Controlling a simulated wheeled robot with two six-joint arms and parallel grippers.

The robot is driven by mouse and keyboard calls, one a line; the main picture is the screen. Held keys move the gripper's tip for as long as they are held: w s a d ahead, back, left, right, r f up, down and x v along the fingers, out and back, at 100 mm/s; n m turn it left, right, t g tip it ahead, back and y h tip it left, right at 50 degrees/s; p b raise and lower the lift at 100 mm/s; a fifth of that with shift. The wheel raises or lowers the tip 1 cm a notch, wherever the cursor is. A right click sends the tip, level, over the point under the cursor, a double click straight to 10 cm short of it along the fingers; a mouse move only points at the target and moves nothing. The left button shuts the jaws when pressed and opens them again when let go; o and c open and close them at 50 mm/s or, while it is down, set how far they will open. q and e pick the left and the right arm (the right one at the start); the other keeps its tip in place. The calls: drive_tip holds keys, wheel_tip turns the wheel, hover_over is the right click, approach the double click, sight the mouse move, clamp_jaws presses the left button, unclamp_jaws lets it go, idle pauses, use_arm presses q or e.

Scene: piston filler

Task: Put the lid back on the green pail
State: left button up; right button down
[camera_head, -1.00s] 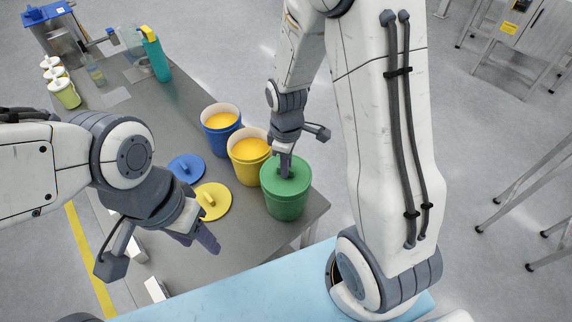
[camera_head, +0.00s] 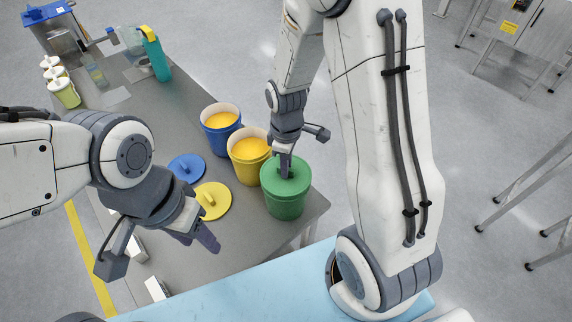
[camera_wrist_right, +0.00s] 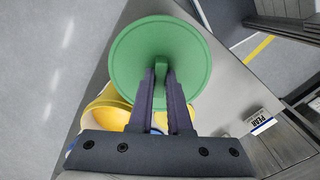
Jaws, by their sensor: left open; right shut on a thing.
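The green pail (camera_head: 286,204) stands on the grey table near its right corner. The green lid (camera_head: 297,176) lies over the pail's mouth and looks level; whether it is fully seated I cannot tell. My right gripper (camera_head: 286,172) comes down from above and is shut on the lid's handle. In the right wrist view, the lid (camera_wrist_right: 185,50) fills the upper middle, with both fingers (camera_wrist_right: 161,88) on its handle, and it hides the pail below. My left gripper (camera_head: 196,240) is open and empty over the table's near left part.
An open yellow pail (camera_head: 249,171) and an open blue pail (camera_head: 220,142) with orange contents stand left of the green one. A yellow lid (camera_head: 219,207) and a blue lid (camera_head: 190,172) lie flat on the table (camera_head: 255,235). Bottles stand at the far end.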

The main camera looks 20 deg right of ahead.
idle(0.6)
drive_tip(key=shift+c, duration=1.5)
unclamp_jaws()
drive_tip(key=shift+r+p, duration=3.3)
drive_tip(key=shift+r, duration=0.2)
clamp_jaws()
drive_tip(key=shift+f, duration=0.25)
